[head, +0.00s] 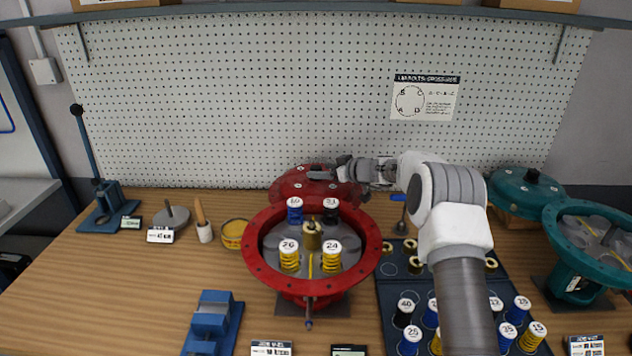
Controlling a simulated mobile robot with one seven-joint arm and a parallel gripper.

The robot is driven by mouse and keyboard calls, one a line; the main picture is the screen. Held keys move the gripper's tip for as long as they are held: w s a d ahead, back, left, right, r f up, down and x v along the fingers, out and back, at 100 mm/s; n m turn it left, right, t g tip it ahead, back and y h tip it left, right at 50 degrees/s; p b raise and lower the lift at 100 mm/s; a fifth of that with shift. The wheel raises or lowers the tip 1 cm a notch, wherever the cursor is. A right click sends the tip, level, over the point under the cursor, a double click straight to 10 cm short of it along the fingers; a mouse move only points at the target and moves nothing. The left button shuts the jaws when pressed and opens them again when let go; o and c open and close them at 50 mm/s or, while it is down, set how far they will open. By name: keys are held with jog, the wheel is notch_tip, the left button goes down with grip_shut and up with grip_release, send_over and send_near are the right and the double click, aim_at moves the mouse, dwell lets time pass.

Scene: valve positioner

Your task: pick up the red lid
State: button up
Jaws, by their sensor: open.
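The red lid (287,187) is a round domed piece at the back of the workbench, behind the red ring-shaped housing (257,276). The housing's front rim hides nothing of the lid's top, but its back edge covers the lid's lower front. My gripper (318,173) reaches in from the right and is at the lid's upper part, its fingers pointing left. The fingers are open. I cannot tell whether they touch the lid or have part of it between them.
Several numbered spools stand inside the red housing. A dark tray (391,309) with more spools lies to its right. A teal housing (574,262) and a teal lid (521,190) are at the right. A blue vise (211,318) is front left. The pegboard (250,110) closes off the back.

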jog(key=shift+w+a+f, duration=0.25)
jog(key=shift+w+a, duration=0.1)
jog(key=shift+a, duration=0.05)
jog(key=shift+c, duration=0.2)
grip_shut()
dwell(0.3)
dwell(0.7)
jog(key=shift+w+r, duration=0.1)
jog(key=shift+r, duration=0.25)
